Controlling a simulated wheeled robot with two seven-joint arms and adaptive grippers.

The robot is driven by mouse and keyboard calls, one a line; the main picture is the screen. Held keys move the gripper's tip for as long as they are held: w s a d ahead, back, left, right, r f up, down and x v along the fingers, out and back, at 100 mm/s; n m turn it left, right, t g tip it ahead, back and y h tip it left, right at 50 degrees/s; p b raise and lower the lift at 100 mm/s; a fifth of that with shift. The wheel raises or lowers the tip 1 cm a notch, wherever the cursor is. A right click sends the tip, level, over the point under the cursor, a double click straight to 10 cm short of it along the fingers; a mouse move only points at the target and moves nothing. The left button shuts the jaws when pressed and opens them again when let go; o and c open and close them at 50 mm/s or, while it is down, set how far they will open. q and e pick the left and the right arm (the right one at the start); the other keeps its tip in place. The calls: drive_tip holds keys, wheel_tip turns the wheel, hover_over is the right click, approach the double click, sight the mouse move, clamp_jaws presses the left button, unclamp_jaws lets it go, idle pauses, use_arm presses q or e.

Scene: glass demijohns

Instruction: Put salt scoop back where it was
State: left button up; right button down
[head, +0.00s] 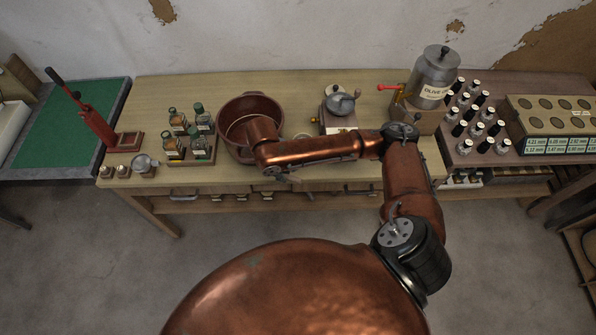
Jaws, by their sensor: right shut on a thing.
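My right arm comes in from the lower right, bends at the elbow and reaches left across the table. Its gripper (285,176) shows small and dark below the wrist, near the table's front edge. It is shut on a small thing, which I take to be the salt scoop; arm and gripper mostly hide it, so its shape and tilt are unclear. The wrist overlaps the right side of a reddish-brown pot (236,108). My left gripper is not in view.
On the wooden table (180,90) stand a bottle rack (190,150), a small metal cup (144,163), a grinder (338,110) and an olive oil canister (435,75). Several small bottles (478,120) stand right. A red press (95,125) stands left. The table's back left is clear.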

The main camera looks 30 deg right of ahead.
drive_tip(key=d+f, duration=0.2)
drive_tip(key=w+d+f, duration=0.1)
drive_tip(key=d+f, duration=0.1)
drive_tip(key=d, duration=0.1)
drive_tip(key=w+d+f+b, duration=0.1)
drive_tip(key=d+f, duration=0.2)
drive_tip(key=shift+w+d, duration=0.15)
drive_tip(key=shift+w, duration=0.05)
drive_tip(key=shift+d+f, duration=0.25)
drive_tip(key=x, duration=0.3)
drive_tip(key=shift+f+b, duration=0.2)
drive_tip(key=shift+b, duration=0.2)
drive_tip(key=shift+w+f, duration=0.1)
drive_tip(key=shift+f, duration=0.15)
drive_tip(key=c, duration=1.9)
unclamp_jaws()
